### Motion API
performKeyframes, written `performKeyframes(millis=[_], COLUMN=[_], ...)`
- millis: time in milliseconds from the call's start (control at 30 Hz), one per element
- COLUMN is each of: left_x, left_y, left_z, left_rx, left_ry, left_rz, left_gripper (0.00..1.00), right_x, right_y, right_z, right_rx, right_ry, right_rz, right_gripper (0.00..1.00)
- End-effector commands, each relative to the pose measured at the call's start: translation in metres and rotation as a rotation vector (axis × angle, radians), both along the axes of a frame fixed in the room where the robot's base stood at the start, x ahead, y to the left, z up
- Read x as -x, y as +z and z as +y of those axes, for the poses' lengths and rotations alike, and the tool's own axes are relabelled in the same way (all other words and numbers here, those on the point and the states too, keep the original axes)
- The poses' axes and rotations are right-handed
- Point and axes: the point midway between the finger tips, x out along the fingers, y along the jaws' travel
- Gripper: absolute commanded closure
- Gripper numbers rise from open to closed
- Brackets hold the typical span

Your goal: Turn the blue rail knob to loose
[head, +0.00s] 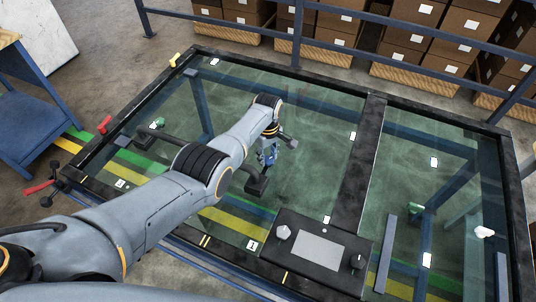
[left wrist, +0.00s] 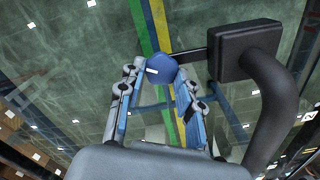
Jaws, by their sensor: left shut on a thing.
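The blue rail knob (left wrist: 161,68) shows in the left wrist view between the fingertips, with a short white mark on its face. My left gripper (left wrist: 163,78) is shut on it, one finger on each side. In the head view my left gripper (head: 268,155) is over the glass-topped frame, and the knob is hard to tell apart from the blue fingers. A black bar runs right from behind the knob to a black block (left wrist: 245,50) in the left wrist view. My right gripper is not in view.
A black panel with a grey plate (head: 318,246), a white knob (head: 283,233) and a black knob (head: 357,262) sits at the frame's front. A red knob (head: 104,125) is on its left edge. A blue railing and boxes (head: 405,58) stand behind.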

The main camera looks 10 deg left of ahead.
Motion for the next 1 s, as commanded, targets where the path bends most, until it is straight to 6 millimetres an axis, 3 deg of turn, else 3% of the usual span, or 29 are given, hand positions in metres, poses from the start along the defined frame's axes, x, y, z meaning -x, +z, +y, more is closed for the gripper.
performKeyframes(millis=[300,833,867,967,1000], left_x=[0.0007,0.0006,0.0006,0.0006,0.0006], left_y=[-0.0002,-0.0002,-0.0002,-0.0002,-0.0002], left_z=[-0.0002,0.0,0.0,0.0,0.0], left_rx=[0.001,0.0,0.0,0.0,0.0], left_ry=[0.119,0.142,0.141,0.141,0.141], left_rz=[0.001,0.0,0.0,0.0,0.0], left_gripper=[0.97,0.97,0.63,0.43,0.42], right_x=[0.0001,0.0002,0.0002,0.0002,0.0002], right_y=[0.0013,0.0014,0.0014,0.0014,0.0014], right_z=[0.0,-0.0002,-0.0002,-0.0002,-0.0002], right_rx=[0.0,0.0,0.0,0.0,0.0], right_ry=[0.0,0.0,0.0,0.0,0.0], right_rz=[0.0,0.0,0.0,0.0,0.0], right_gripper=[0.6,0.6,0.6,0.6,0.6])
